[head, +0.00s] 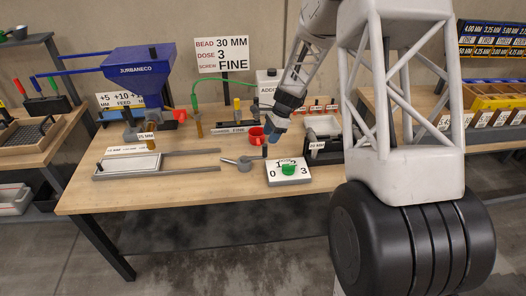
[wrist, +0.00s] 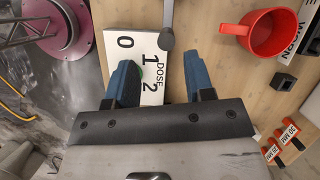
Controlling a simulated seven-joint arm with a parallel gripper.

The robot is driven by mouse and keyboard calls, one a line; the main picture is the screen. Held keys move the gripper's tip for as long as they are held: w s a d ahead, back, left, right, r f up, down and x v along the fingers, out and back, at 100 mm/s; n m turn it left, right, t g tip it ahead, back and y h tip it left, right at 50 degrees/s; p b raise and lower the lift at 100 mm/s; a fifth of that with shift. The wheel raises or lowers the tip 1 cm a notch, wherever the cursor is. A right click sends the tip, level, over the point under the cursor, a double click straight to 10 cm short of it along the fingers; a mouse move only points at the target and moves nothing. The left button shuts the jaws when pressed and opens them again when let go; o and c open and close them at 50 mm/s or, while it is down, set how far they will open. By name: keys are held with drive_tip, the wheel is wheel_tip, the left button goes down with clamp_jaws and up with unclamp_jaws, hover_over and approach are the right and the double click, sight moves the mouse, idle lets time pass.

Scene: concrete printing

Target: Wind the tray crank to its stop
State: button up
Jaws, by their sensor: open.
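The tray crank (head: 243,160) is a grey arm lying level on the table. Its hub is on the left and an upright dark handle on the right. In the wrist view the end of the crank arm (wrist: 168,35) shows at the top, ahead of my fingers. My gripper (wrist: 158,70) is open, with blue fingertips apart and nothing clearly held between them. The tray (head: 130,165) lies at the left, with rails running right towards the crank.
A white dose panel (head: 287,172) with a green knob stands right of the crank and shows below my fingers in the wrist view. A red mug (head: 257,135) stands behind the crank. A blue hopper machine (head: 140,72) is at the back left. The front table edge is clear.

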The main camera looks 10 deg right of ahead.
sight(266, 145)
drive_tip(key=shift+w+f, duration=0.4)
drive_tip(key=shift+f, duration=0.15)
drive_tip(key=shift+a+f, duration=0.1)
drive_tip(key=shift+f, duration=0.05)
drive_tip(key=shift+x, duration=3.75)
drive_tip(key=shift+s, duration=0.1)
drive_tip(key=shift+c, duration=0.4)
clamp_jaws()
